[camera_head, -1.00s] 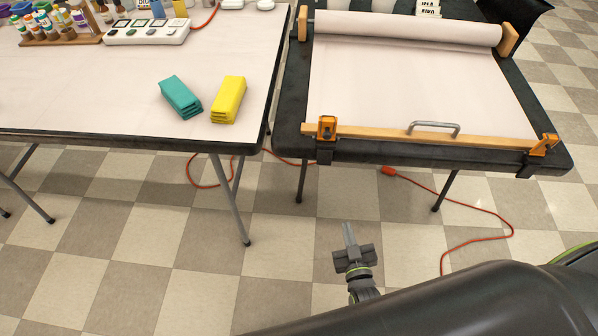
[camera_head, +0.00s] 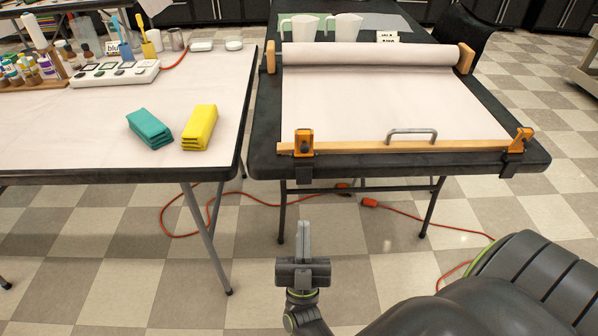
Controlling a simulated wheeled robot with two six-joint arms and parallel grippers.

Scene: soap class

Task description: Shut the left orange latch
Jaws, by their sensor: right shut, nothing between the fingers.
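The left orange latch (camera_head: 304,143) sits at the left end of a wooden bar (camera_head: 360,147) along the front edge of the black table (camera_head: 262,140). A second orange latch (camera_head: 521,140) is at the bar's right end. Whether the left latch is open or shut is too small to tell. My right gripper (camera_head: 303,228) is shut and empty. It is in front of the table, below the left latch in the picture and apart from it. My left gripper is not in view.
A grey handle (camera_head: 411,133) stands on the bar, and a paper roll (camera_head: 380,55) lies across the back. Teal cloths (camera_head: 150,129) and yellow cloths (camera_head: 199,127) lie on the left table (camera_head: 70,145). An orange cord (camera_head: 235,194) runs on the floor.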

